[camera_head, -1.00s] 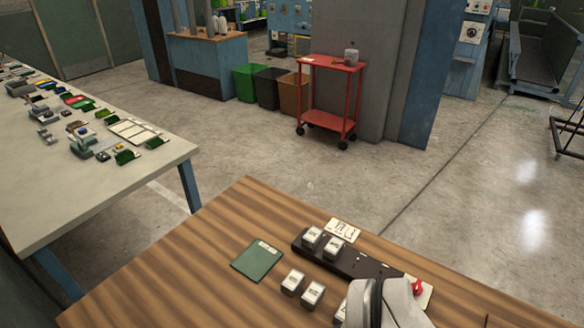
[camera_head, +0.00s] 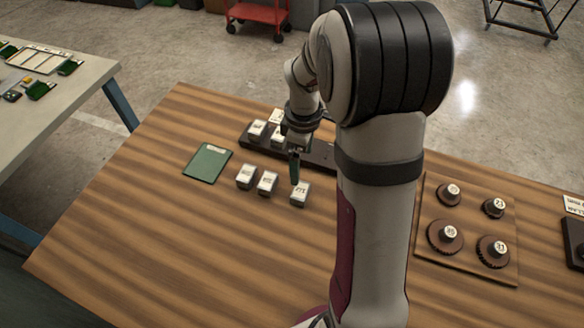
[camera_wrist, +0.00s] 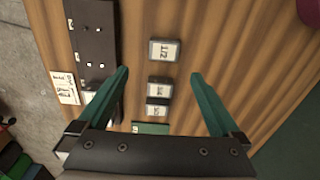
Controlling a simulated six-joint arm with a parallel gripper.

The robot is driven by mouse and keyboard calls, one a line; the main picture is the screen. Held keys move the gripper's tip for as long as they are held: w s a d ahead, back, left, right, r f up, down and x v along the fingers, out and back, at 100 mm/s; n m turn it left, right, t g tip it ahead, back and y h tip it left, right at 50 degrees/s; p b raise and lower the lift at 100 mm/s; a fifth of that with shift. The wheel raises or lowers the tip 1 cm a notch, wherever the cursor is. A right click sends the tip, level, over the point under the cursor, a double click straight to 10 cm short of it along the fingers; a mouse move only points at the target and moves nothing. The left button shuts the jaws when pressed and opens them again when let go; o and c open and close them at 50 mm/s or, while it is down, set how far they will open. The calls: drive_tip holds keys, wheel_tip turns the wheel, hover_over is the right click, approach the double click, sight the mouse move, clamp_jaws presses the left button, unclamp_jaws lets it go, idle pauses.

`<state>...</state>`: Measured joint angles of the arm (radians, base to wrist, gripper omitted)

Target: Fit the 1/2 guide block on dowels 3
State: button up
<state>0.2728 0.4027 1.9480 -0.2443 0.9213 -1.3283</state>
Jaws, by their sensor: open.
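The 1/2 guide block (camera_wrist: 164,50), dark with a white label reading 1/2, stands loose on the wooden table. In the head view it is the rightmost loose block (camera_head: 300,193). The dark rail (camera_wrist: 97,15) lies left of it in the wrist view, with small pale dowels on its bare part; dowel numbers are not readable. In the head view the rail (camera_head: 321,154) is partly hidden by my arm. My gripper (camera_wrist: 160,73) is open and empty, its green fingers pointing down above the row of loose blocks; it also shows in the head view (camera_head: 294,168).
Two other loose blocks (camera_head: 246,176) (camera_head: 267,182) stand beside the 1/2 block. Two blocks (camera_head: 257,128) sit on the rail's left end. A green booklet (camera_head: 208,164) lies left. A board with round knobbed parts (camera_head: 468,232) lies right. The front-left table is clear.

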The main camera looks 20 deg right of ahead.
sight(300, 190)
drive_tip(key=f, duration=1.2)
drive_tip(key=shift+s+a+f, duration=0.1)
drive_tip(key=shift+s+a, duration=0.05)
drive_tip(key=shift+s, duration=0.25)
drive_tip(key=c, duration=1.5)
drive_tip(key=r, duration=0.4)
drive_tip(key=shift+s+d+r, duration=0.1)
drive_tip(key=shift+d+r, duration=0.1)
drive_tip(key=shift+r, duration=0.15)
drive_tip(key=s+d+r, duration=0.6)
drive_tip(key=s+d, duration=0.1)
drive_tip(key=d, duration=0.1)
drive_tip(key=w, duration=0.6)
drive_tip(key=w+a, duration=0.1)
drive_tip(key=w, duration=0.6)
drive_tip(key=w+a, duration=0.1)
drive_tip(key=w, duration=0.5)
drive_tip(key=shift+w+r, duration=0.15)
drive_tip(key=shift+w, duration=0.15)
